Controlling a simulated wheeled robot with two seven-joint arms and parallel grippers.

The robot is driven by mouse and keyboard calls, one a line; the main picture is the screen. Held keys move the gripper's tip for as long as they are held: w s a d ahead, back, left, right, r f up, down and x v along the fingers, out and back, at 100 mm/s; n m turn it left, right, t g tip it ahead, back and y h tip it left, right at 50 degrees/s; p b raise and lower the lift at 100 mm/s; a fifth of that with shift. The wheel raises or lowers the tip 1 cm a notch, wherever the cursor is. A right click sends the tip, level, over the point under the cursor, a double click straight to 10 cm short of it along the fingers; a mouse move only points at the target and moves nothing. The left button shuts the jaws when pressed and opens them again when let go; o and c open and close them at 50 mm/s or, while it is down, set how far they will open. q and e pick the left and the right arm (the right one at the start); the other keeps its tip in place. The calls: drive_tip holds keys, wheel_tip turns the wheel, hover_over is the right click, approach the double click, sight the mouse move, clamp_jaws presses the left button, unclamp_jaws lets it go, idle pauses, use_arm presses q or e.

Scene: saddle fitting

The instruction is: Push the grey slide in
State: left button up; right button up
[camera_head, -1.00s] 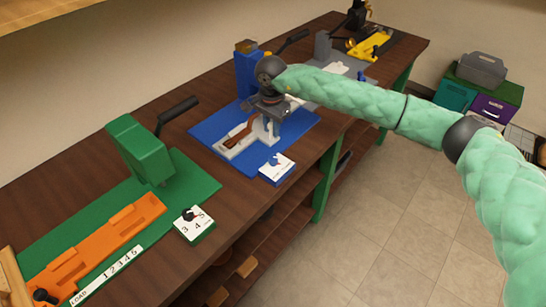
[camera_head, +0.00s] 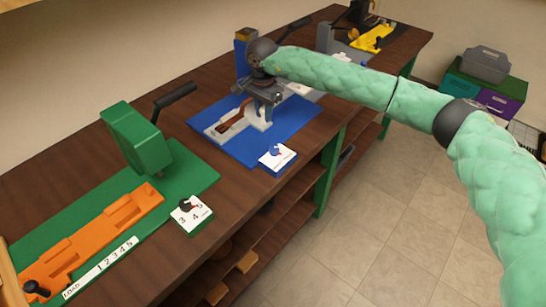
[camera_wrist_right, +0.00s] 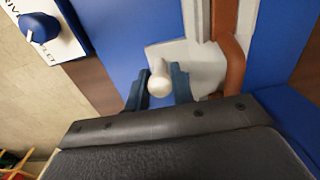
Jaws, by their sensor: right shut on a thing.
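In the right wrist view, my right gripper (camera_wrist_right: 160,88) is shut on a pale round knob (camera_wrist_right: 160,77). The knob stands beside a light grey part of the slide (camera_wrist_right: 195,60), with the brown piece (camera_wrist_right: 231,50) next to it. My left gripper is not in view.
A green press (camera_head: 137,138) with an orange tray (camera_head: 95,232) stands to the left. A yellow-topped station (camera_head: 373,37) is at the far right. Bare bench lies between stations.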

sight(257, 120)
drive_tip(key=shift+w+a+f+b, duration=0.15)
drive_tip(key=shift+w+a+b, duration=0.55)
drive_tip(key=shift+a+b, duration=0.3)
drive_tip(key=shift+o, duration=0.4)
drive_tip(key=shift+r, duration=0.2)
drive_tip(key=shift+o, duration=0.5)
drive_tip(key=shift+w+a, duration=0.1)
drive_tip(key=shift+a, duration=0.05)
drive_tip(key=o, duration=0.5)
drive_tip(key=shift+o, duration=0.2)
drive_tip(key=shift+w+a+f, duration=0.1)
drive_tip(key=shift+a, duration=0.05)
drive_tip(key=shift+r, duration=3)
